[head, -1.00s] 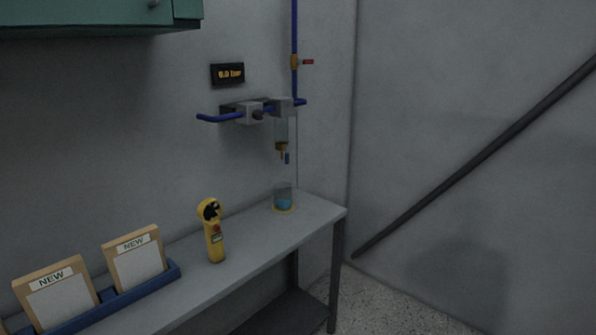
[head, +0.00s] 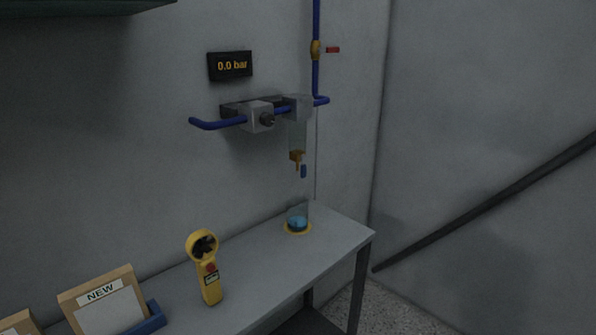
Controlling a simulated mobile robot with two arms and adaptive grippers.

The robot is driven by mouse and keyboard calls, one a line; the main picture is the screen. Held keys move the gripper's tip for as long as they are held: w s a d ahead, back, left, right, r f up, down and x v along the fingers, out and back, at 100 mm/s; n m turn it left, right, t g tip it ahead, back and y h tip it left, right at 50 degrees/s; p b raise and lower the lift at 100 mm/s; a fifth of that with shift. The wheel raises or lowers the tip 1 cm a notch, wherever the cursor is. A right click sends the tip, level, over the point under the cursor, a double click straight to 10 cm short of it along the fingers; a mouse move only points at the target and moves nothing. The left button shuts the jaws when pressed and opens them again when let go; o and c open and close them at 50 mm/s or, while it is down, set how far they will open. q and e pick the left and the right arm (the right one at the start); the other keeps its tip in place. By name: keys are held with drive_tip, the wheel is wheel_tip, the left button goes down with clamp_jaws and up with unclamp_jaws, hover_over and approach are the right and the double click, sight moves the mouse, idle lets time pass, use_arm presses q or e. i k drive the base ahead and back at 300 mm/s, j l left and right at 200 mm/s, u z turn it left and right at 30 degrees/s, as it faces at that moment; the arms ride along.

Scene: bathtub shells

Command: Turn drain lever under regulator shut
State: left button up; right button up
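The regulator (head: 258,116) is a grey block with a dark knob, mounted on the wall in a blue pipe line. To its right a second grey block (head: 297,106) carries a clear bowl (head: 298,137) with a brass drain (head: 297,157) at its bottom. A small blue drain lever (head: 304,171) hangs downward beside the brass drain. Below it a glass beaker (head: 297,217) with blue liquid stands on a yellow ring on the bench. Neither of my grippers is in the head view.
A red-handled valve (head: 332,50) is on the vertical blue pipe. On the grey bench (head: 262,262) stand a yellow handheld meter (head: 207,268) and a blue tray (head: 150,322) with boxes labelled NEW. A dark rail (head: 480,205) slants along the right wall.

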sight(303, 158)
drive_tip(key=i+l+u, duration=0.1)
drive_tip(key=u, duration=0.35)
drive_tip(key=l+u, duration=0.1)
drive_tip(key=u, duration=0.4)
drive_tip(key=i+l+u, duration=0.1)
drive_tip(key=u, duration=0.35)
drive_tip(key=i+l+u, duration=0.1)
drive_tip(key=l+u, duration=0.2)
drive_tip(key=l, duration=0.4)
drive_tip(key=l+u, duration=0.3)
drive_tip(key=l, duration=0.4)
drive_tip(key=k+l+u, duration=0.1)
drive_tip(key=l+u, duration=0.2)
drive_tip(key=l, duration=0.45)
drive_tip(key=k+l+u, duration=0.1)
drive_tip(key=l+u, duration=0.15)
drive_tip(key=l, duration=0.45)
